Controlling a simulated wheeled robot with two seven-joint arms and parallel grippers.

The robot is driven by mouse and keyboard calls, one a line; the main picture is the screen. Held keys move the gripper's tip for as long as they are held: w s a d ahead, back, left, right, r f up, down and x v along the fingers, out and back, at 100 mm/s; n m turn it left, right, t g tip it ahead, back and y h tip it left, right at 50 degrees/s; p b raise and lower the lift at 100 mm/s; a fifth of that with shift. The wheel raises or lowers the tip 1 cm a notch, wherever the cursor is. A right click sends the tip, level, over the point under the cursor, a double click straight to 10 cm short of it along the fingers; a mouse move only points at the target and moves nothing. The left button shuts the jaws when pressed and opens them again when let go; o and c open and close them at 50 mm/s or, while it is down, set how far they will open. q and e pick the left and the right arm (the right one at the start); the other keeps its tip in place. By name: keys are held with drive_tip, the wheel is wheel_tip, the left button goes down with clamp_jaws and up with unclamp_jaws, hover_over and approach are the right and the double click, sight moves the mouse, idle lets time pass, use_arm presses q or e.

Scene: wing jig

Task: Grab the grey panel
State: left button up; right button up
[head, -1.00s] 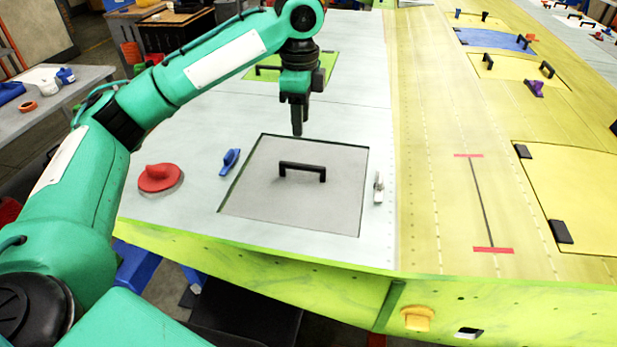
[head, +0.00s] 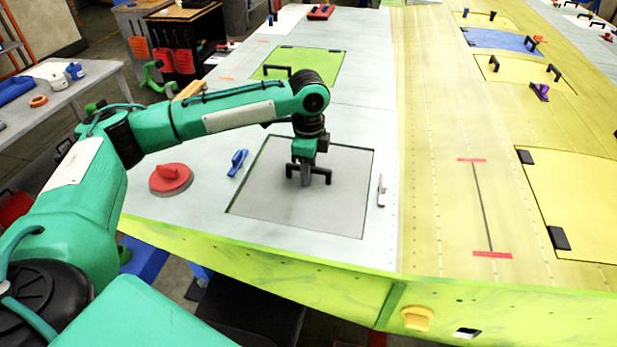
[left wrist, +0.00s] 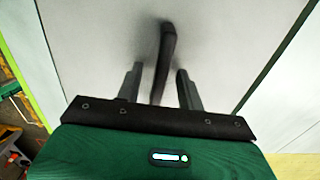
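The grey panel (head: 265,195) lies in its cutout in the pale wing skin, with a black bar handle (head: 325,176) standing on its middle. My left gripper (head: 305,183) is down at the handle, pointing downward. In the left wrist view the two fingers of the left gripper (left wrist: 160,88) are apart, one on each side of the handle (left wrist: 168,50), with a gap showing on both sides. The grey panel (left wrist: 100,45) fills much of that view. My right gripper is not in view.
A red suction-cup-like tool (head: 171,179) and a blue clamp (head: 238,162) are left of the panel; a light clip (head: 381,190) is at its right edge. A green panel (head: 325,66) with a handle lies behind. The wing's front edge (head: 270,275) is near.

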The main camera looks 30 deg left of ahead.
use_arm(q)
clamp_jaws()
drive_tip(key=shift+r, duration=0.15)
idle(0.4)
wheel_tip(320, 180, up, 20)
drive_tip(key=b, duration=0.1)
drive_tip(key=shift+b, duration=0.4)
